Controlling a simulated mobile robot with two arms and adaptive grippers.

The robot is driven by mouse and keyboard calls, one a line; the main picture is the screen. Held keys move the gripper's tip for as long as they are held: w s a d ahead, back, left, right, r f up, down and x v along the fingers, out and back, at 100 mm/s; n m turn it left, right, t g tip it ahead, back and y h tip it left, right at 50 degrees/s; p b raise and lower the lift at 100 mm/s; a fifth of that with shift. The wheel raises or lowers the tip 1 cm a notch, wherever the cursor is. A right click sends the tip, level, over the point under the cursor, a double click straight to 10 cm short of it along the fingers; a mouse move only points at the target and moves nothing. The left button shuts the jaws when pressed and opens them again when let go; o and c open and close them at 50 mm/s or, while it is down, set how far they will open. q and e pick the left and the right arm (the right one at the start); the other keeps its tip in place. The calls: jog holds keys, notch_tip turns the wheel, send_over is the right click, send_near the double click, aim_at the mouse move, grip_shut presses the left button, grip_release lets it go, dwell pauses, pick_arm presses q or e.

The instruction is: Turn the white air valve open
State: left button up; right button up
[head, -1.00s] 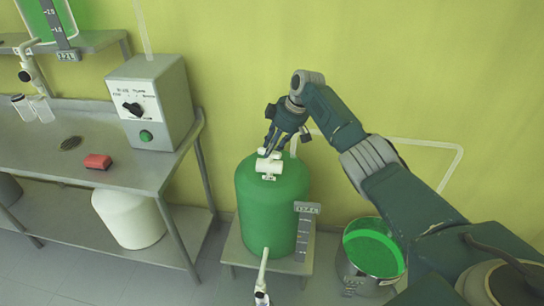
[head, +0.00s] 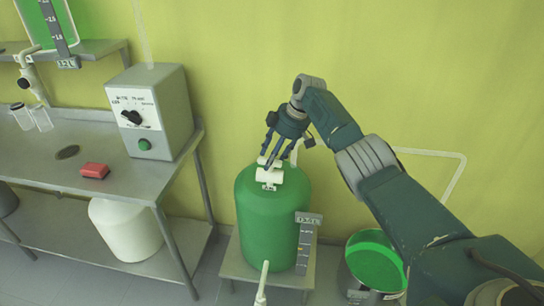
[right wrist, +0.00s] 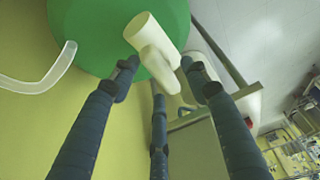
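The white air valve (head: 270,174) sits on top of a green tank (head: 272,220) in the head view. In the right wrist view the valve (right wrist: 158,58) shows as a pale tube with a rounded handle, against the green tank (right wrist: 90,35). My right gripper (head: 270,161) points down just above the valve. In the right wrist view its fingers (right wrist: 159,76) are spread, one on each side of the handle and one below it. The handle lies between the fingertips; whether they touch it is unclear. My left gripper is out of view.
The tank stands on a low metal stand (head: 240,270). A metal bucket of green liquid (head: 375,262) is at right. At left, a steel table (head: 125,177) holds a grey control box (head: 150,110) and a red block (head: 94,170). A yellow wall is close behind.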

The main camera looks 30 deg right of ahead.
jog(key=shift+r, duration=0.15)
jog(key=v, duration=1.1)
jog(key=shift+d+r, duration=0.2)
jog(key=shift+r, duration=0.15)
jog(key=shift+s, duration=0.15)
